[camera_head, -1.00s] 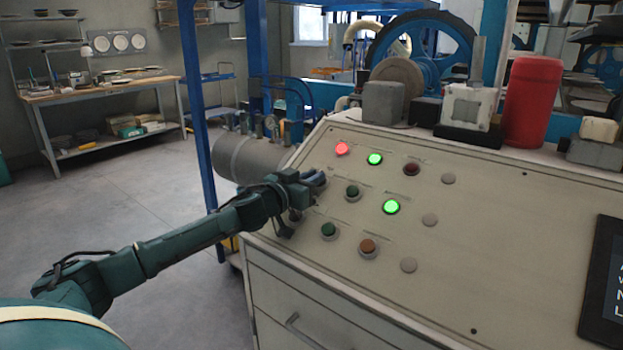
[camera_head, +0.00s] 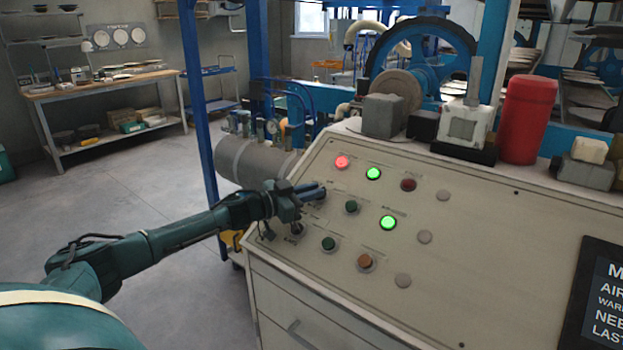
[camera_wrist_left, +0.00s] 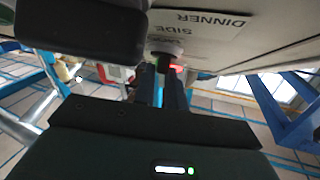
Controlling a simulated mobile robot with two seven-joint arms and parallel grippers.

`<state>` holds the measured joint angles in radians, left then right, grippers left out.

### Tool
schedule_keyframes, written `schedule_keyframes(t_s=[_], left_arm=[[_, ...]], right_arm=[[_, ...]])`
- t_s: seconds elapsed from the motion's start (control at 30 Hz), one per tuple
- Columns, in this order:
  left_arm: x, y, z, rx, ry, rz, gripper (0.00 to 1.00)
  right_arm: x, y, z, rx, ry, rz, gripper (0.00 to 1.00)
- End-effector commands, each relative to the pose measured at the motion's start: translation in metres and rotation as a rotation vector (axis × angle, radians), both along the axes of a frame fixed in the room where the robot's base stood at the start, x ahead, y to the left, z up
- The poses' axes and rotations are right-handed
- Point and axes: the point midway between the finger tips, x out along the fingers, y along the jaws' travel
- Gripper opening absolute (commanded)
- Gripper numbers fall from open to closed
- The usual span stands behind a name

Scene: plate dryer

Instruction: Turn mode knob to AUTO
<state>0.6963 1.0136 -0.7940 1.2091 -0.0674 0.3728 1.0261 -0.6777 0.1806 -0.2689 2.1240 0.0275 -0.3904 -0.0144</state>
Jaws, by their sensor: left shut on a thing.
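My left gripper (camera_head: 316,190) is at the upper left of the sloped control panel, shut on a small knob (camera_wrist_left: 165,47). No AUTO label is readable, so I cannot tell if this is the mode knob. Another dark knob (camera_head: 297,228) sits lower on the panel, just below the gripper. The fingers hide most of the held knob and its pointer in the head view. My right gripper is out of view.
The control panel (camera_head: 450,255) has lit red (camera_head: 342,162) and green (camera_head: 373,173) lamps and several unlit buttons close to the gripper. A dark display (camera_head: 605,300) is at the right. A blue post (camera_head: 200,130) stands behind my left arm.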

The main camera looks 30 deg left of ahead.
Motion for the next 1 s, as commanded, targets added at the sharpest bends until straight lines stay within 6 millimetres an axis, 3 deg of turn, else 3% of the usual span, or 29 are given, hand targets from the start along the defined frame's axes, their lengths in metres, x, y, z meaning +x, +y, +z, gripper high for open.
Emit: schedule_keyframes(t_s=[0.03,0.5,1.0], left_arm=[[0.002,0.003,0.006,0.023,-0.002,-0.031,0.0],[0.004,0.006,0.0,0.174,-0.016,-0.298,0.0],[0.004,0.005,0.002,0.21,-0.018,-0.364,0.0]], right_arm=[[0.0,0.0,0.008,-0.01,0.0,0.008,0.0],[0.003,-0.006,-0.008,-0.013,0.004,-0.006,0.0],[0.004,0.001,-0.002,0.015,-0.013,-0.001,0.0]])
